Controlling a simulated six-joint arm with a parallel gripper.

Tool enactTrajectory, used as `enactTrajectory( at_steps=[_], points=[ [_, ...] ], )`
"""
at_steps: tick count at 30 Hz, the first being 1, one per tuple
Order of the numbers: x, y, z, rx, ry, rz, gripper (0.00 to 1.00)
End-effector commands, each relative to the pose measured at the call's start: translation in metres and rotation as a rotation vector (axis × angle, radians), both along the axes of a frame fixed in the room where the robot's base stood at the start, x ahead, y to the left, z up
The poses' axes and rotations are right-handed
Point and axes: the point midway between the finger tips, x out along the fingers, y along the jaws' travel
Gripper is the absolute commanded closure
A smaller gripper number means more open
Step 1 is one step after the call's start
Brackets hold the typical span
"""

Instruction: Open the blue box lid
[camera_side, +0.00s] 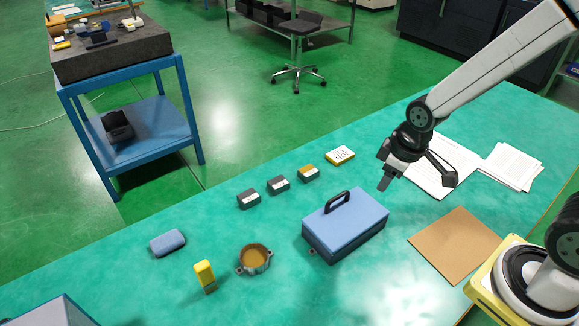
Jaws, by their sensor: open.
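The blue box (346,227) stands on the green table, with a light blue lid (350,213) closed on top. A black arched handle (338,202) rises from the lid near its back left side. A small latch or tab shows low on the box's left end. My gripper (400,183) hangs in the air above and to the right of the box, apart from it. Its jaws are open with nothing between them.
Small dark blocks (248,199), an orange-topped block (308,172) and a white-and-yellow block (341,155) line up behind the box. A round brown pot (254,259), a yellow item (205,274) and a blue case (167,243) lie left. Papers (440,170) and a brown board (456,245) lie right.

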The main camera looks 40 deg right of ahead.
Motion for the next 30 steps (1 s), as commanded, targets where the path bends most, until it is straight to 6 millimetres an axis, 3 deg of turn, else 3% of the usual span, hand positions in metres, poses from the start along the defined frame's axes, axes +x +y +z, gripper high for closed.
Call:
enactTrajectory(
  at_steps=[21, 30],
  points=[
    [0.077, 0.016, -0.039, -0.215, 0.021, 1.009, 0.47],
    [0.087, 0.019, -0.047, -0.249, 0.022, 1.171, 0.47]
  ],
)
